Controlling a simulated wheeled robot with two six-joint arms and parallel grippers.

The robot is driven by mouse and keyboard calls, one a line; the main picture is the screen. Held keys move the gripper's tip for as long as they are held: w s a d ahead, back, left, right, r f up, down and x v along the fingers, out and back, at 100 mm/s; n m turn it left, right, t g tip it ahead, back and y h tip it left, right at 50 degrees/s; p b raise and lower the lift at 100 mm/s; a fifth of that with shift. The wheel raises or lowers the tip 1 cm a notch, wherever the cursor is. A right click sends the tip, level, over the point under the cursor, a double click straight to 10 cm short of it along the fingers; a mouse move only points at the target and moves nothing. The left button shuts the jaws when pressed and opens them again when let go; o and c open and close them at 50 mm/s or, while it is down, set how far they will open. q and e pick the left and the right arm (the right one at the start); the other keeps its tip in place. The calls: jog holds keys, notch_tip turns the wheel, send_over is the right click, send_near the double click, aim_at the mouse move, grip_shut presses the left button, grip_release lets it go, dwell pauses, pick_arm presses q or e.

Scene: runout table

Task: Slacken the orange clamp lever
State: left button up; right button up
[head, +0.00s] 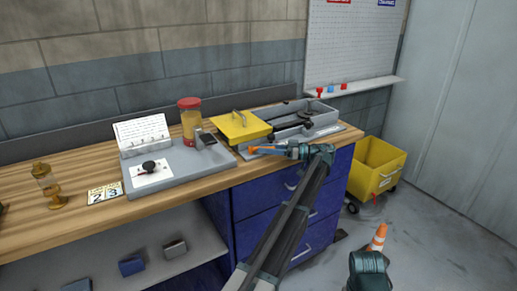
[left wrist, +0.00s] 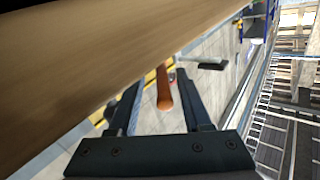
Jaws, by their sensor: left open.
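The orange clamp lever (head: 254,150) lies at the front edge of the grey fixture on the workbench, partly hidden by my left gripper. In the left wrist view the orange lever (left wrist: 163,90) is a rounded bar between the two dark fingers, with a gap visible on both sides. My left gripper (head: 272,150) is open and around the lever; it also shows in the left wrist view (left wrist: 160,82). No grip on the lever shows. The lever's pivot is hidden. My right gripper is not in view; only part of my right arm shows at the bottom.
A yellow cover (head: 240,126) with a handle and a grey open-topped housing (head: 297,118) stand just behind the lever. A grey panel (head: 180,167) with a black knob and a red-lidded jar (head: 190,120) are to the left. A yellow bin (head: 376,166) and an orange cone (head: 377,239) stand right.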

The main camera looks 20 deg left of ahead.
pick_arm(q)
jog(key=v, duration=1)
jog(key=shift+d, duration=0.15)
